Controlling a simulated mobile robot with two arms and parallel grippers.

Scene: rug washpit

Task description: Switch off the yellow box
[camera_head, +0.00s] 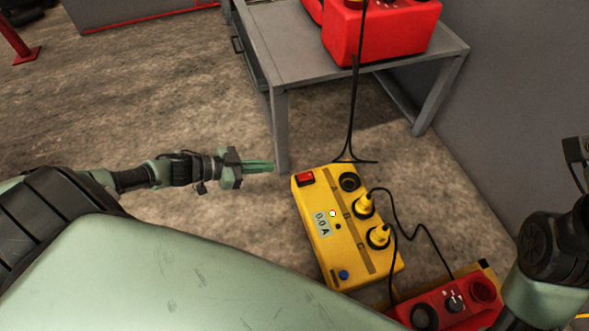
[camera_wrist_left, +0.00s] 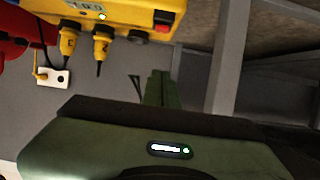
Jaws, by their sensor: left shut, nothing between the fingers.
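The yellow box (camera_head: 338,232) lies on the floor right of centre in the head view. It has a red rocker switch (camera_head: 305,179) at its upper left corner, a display reading 0.0 A, a blue button (camera_head: 344,274) and two yellow plugs in its sockets. My left gripper (camera_head: 272,166) is shut and empty, just left of the red switch and apart from it. In the left wrist view the box (camera_wrist_left: 130,22) is at the top, with the red switch (camera_wrist_left: 163,17) on it and a small green light. My right gripper is out of view.
A grey metal table (camera_head: 290,45) stands behind the box, its front leg close to my left fingertips. A red case (camera_head: 380,35) sits on it. A red box (camera_head: 455,305) lies in front, joined by black cables.

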